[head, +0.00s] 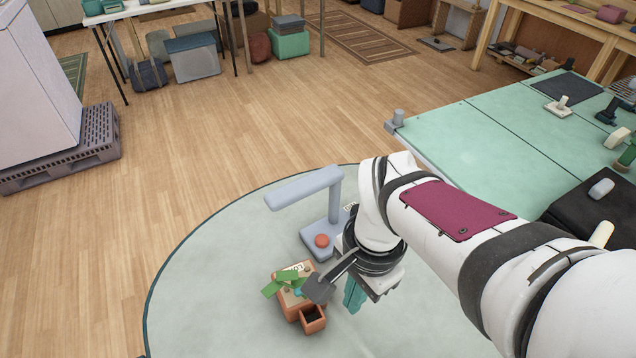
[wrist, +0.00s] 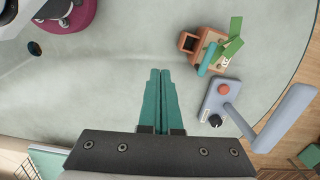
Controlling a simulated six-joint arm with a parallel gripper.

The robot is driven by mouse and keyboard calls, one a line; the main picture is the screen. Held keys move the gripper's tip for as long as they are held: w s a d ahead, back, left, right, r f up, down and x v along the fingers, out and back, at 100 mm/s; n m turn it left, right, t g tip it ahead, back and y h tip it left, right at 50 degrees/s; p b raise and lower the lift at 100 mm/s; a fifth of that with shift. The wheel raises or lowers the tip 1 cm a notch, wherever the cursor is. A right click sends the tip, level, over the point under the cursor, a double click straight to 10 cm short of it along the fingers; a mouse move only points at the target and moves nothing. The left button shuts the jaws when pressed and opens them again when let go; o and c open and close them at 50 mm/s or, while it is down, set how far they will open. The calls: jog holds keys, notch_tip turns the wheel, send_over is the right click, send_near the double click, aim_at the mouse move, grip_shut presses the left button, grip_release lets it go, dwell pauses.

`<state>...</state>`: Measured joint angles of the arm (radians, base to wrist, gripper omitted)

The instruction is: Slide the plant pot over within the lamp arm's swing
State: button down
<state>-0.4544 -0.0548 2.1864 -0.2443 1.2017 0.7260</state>
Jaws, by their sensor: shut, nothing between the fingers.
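The plant pot (head: 289,304) is terracotta and boxy, with a small open square box on its side and green leaves on top. It stands upright on the round pale table (head: 205,285). It also shows in the wrist view (wrist: 202,42), ahead and right of my fingertips. The blue-grey lamp (head: 322,235) has a red button on its base and stands just behind the pot. Its arm (wrist: 285,118) points away from the pot in the wrist view. My gripper (head: 354,296), with teal fingers (wrist: 159,72), is shut and empty, apart from the pot, to its right in the head view.
The table's rim curves past the pot and lamp on the left, with wooden floor beyond. A green workbench (head: 470,135) with several tools stands at the right. Table surface left of the pot is clear.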

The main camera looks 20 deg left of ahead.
jog(key=a+f+m, duration=0.1)
jog(key=a+f, duration=0.3)
jog(key=a, duration=0.6)
jog(key=a+f+m, duration=0.1)
jog(key=a+f, duration=0.4)
jog(key=a, duration=0.4)
jog(key=shift+h, duration=0.3)
notch_tip(320, 180, down, 9)
jog(key=shift+w+f, duration=0.1)
jog(key=shift+w, duration=0.05)
jog(key=shift+w+d, duration=0.9)
jog(key=shift+d, duration=0.05)
jog(key=shift+w+d, duration=0.5)
jog(key=shift+d, duration=0.05)
jog(key=w+d, duration=1.2)
jog(key=shift+d, duration=0.35)
jog(key=shift+s, duration=0.1)
